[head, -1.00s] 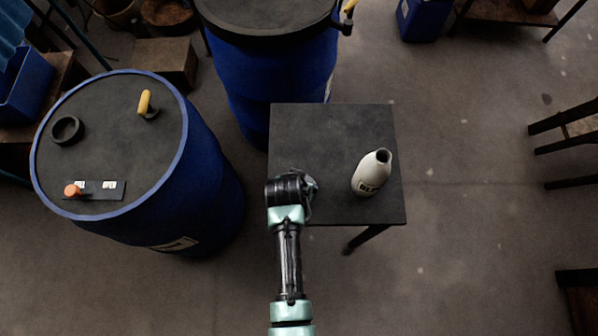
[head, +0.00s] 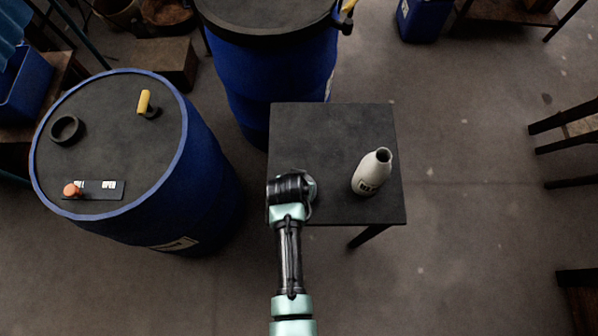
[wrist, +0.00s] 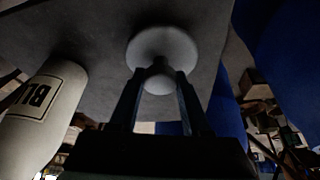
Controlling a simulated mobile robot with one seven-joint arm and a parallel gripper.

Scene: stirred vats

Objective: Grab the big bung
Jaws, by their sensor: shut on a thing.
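The big bung is a pale grey round disc with a small rounded knob; it shows in the wrist view (wrist: 165,45) against the dark tabletop. My gripper (wrist: 160,80) has its two fingers on either side of the knob and is shut on it. In the head view my wrist covers nearly all of the bung, with only a pale edge (head: 312,188) showing at its right. I cannot tell whether the bung touches the table.
A pale bottle (head: 372,172) with a dark label stands on the dark table (head: 320,130), right of my gripper. A blue vat (head: 200,165) with a yellow handle, black ring and orange knob on top stands left. Another vat (head: 275,85) stands behind the table.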

